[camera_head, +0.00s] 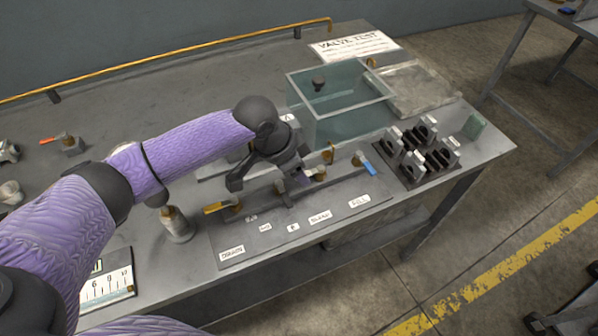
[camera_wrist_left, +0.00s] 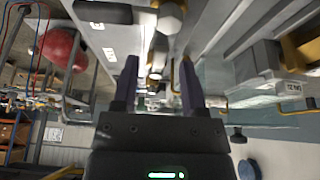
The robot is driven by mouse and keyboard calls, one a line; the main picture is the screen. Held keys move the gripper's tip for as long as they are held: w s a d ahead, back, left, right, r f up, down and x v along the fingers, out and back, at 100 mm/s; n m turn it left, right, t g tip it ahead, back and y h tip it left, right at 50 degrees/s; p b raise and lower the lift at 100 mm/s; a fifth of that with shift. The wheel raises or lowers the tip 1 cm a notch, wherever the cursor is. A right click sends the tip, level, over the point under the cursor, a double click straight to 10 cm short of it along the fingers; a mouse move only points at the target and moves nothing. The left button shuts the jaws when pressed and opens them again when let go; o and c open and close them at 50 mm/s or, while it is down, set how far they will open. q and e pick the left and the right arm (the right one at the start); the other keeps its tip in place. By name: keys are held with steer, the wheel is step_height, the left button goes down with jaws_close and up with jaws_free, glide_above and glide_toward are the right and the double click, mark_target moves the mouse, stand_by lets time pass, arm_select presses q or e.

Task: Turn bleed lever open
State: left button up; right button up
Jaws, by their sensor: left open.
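The valve panel (camera_head: 290,232) lies on the bench with labels that read DRAIN, BLEED and FILL. A brass fitting with a short yellow handle (camera_head: 318,174), in line with the BLEED label, stands at mid panel and is partly covered by my gripper. A yellow lever (camera_head: 217,208) is at the DRAIN end and a blue lever (camera_head: 368,166) at the FILL end. My left gripper (camera_head: 285,186) is over the panel, close to the middle fitting. In the left wrist view its two fingers (camera_wrist_left: 158,84) are apart with nothing clearly held between them. My right gripper is not in view.
A clear water tank (camera_head: 345,110) stands behind the panel. A black rack with several fittings (camera_head: 420,160) is to its right. A metal cylinder (camera_head: 177,225) stands left of the panel. A gauge card (camera_head: 107,288) lies near the front edge.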

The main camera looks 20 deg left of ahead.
arm_select(q)
steer(key=shift+w+d+f, duration=0.1)
steer(key=shift+f, duration=0.15)
jaws_close()
steer(key=shift+r, duration=0.1)
